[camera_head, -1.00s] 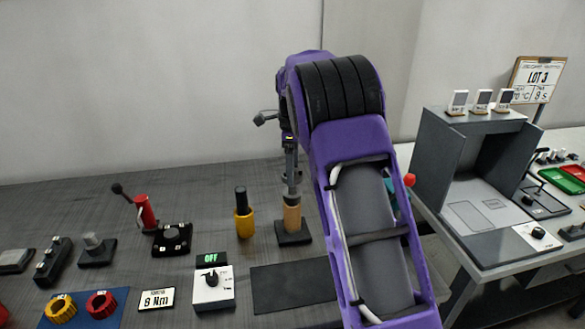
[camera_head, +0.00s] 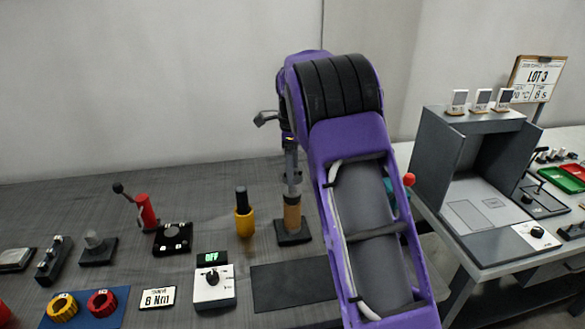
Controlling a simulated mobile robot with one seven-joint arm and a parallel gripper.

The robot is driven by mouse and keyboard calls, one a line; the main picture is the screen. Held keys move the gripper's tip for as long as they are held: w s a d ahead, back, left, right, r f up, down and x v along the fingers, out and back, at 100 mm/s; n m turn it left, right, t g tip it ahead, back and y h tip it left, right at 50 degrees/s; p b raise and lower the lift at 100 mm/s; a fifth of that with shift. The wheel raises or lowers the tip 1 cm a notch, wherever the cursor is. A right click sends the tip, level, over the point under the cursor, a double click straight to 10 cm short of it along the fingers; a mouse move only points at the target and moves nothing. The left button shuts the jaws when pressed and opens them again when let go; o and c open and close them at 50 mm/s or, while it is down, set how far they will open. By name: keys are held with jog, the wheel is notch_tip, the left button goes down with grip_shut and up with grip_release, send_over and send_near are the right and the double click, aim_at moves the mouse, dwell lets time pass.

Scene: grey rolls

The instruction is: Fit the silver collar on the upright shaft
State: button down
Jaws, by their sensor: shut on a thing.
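My gripper (camera_head: 291,180) points straight down over a tan upright shaft (camera_head: 292,214) on a square black base (camera_head: 293,234), right of the table's middle. It is shut on what looks like the silver collar, a small grey piece at the shaft's top. The fingers cover most of the collar, so its edges are hard to make out. I cannot tell whether the collar is around the shaft or just above it. My purple arm comes down on the right of the shaft.
A yellow cylinder with a black top (camera_head: 244,222) stands close left of the shaft. In front are a switch box reading OFF (camera_head: 213,287) and a dark mat (camera_head: 292,285). A red-handled lever (camera_head: 146,210) stands further left. A grey booth (camera_head: 467,160) is at right.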

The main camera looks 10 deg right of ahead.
jog(key=shift+f, duration=0.25)
jog(key=shift+f+b, duration=0.85)
jog(key=shift+f, duration=1)
grip_release()
notch_tip(320, 180, up, 18)
jog(key=p, duration=0.2)
jog(key=shift+f+p, duration=0.25)
jog(key=shift+p, duration=0.1)
